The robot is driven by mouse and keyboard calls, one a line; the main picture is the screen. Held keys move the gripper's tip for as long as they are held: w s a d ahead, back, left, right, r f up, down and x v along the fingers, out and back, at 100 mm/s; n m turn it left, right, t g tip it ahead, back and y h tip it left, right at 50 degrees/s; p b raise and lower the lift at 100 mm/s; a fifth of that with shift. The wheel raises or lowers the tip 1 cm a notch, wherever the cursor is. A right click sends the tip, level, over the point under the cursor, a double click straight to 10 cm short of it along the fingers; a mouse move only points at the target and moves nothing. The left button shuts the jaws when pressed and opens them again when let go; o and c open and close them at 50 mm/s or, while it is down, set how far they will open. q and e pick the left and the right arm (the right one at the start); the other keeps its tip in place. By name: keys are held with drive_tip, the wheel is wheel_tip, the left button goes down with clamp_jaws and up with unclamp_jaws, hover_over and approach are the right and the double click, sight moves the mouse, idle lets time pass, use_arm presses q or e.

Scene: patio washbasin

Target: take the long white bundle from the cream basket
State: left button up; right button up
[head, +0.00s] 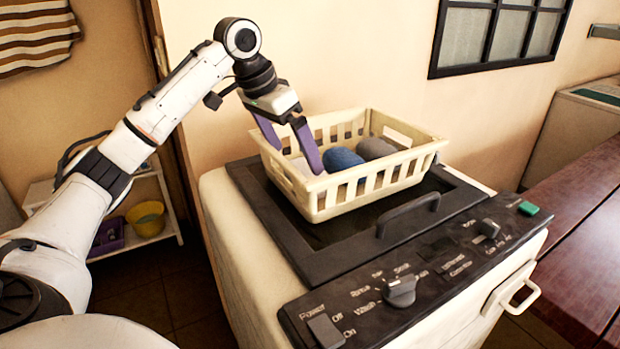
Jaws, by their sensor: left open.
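The cream basket (335,192) stands on the dark lid of a washing machine. The white bundle (302,166) lies in its left part, partly hidden by my gripper finger and the basket wall. A blue bundle (342,159) and a grey bundle (375,148) lie to the right of it. My left gripper (291,157) points down at the left part of the basket with its purple fingers spread apart. One finger reaches down in front of the white bundle. I cannot tell whether it touches it. My right gripper is out of view.
The washing machine (238,250) has a lid handle (408,212) and a panel with knobs (400,291) at the front. A dark red wooden table (585,215) is at the right. A shelf with a yellow bowl (146,218) stands at the left. A wall is close behind the basket.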

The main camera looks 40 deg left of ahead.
sight(303, 167)
use_arm(q)
drive_tip(key=shift+w+d+f, duration=0.1)
drive_tip(key=shift+d+f, duration=0.1)
drive_tip(key=shift+f, duration=0.4)
drive_tip(key=f, duration=0.1)
drive_tip(key=w+d+f, duration=0.1)
drive_tip(key=shift+d+f, duration=0.1)
drive_tip(key=shift+f, duration=0.25)
drive_tip(key=w+f, duration=0.2)
drive_tip(key=shift+a+f, duration=0.35)
drive_tip(key=shift+a, duration=0.1)
drive_tip(key=shift+s+r, duration=0.3)
drive_tip(key=shift+r, duration=0.1)
drive_tip(key=shift+c, duration=0.4)
drive_tip(key=shift+w, duration=0.1)
drive_tip(key=c, duration=0.7)
